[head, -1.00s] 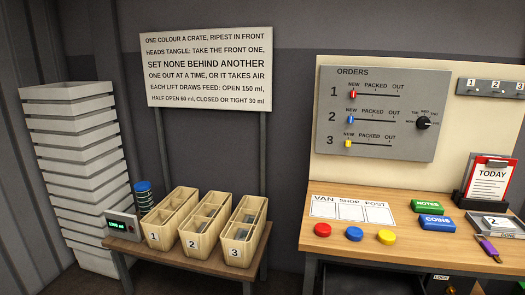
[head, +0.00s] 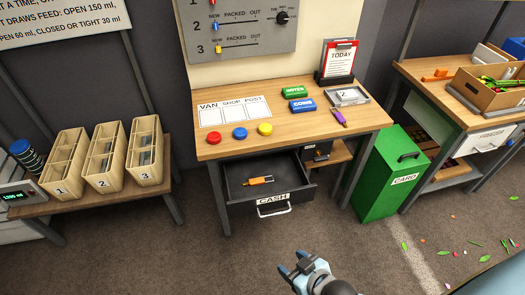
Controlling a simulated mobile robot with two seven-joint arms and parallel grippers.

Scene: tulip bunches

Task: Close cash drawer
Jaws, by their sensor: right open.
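The cash drawer (head: 238,187) is pulled out from under the wooden desk (head: 300,143). Its dark front carries a CASH label (head: 272,199) and a pale bar handle (head: 275,211). An orange item with a dark end (head: 258,180) lies inside the drawer. My right gripper (head: 297,264) is at the bottom of the head view, below and in front of the drawer, apart from the handle. Its fingers are open, with nothing seen between them. My left gripper is not in view.
A green CARD bin (head: 385,177) stands right of the desk. Three numbered crates (head: 103,162) stand on a low bench at the left. A second bench (head: 445,95) with a cardboard box is at the right. The floor before the drawer is clear; petals and leaves lie at the right.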

